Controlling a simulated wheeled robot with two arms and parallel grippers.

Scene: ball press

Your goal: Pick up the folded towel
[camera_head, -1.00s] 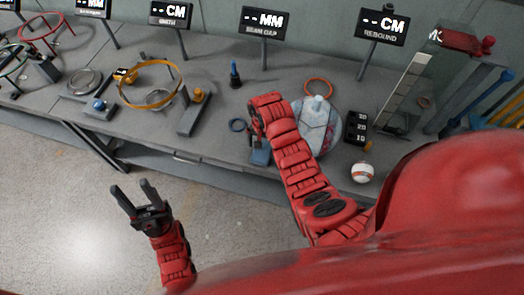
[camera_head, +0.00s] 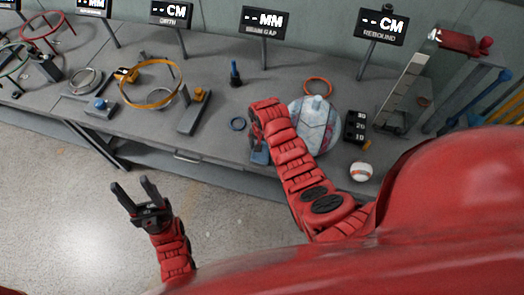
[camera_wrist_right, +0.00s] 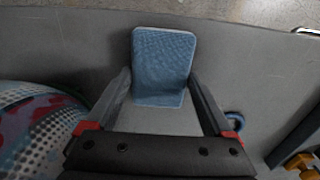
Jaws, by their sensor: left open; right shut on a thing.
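The folded towel (camera_wrist_right: 163,62) is a blue, textured pad with a pale edge, lying near the front edge of the grey bench. In the head view a small part of the towel (camera_head: 260,157) shows beside my right arm. My right gripper (camera_wrist_right: 159,77) is shut on the towel, one finger along each side of it. In the head view that gripper (camera_head: 257,141) is mostly hidden by my red arm. My left gripper (camera_head: 134,188) is open and empty, over the floor in front of the bench.
A blue ring (camera_head: 237,123) lies to the left. Several display signs line the back.

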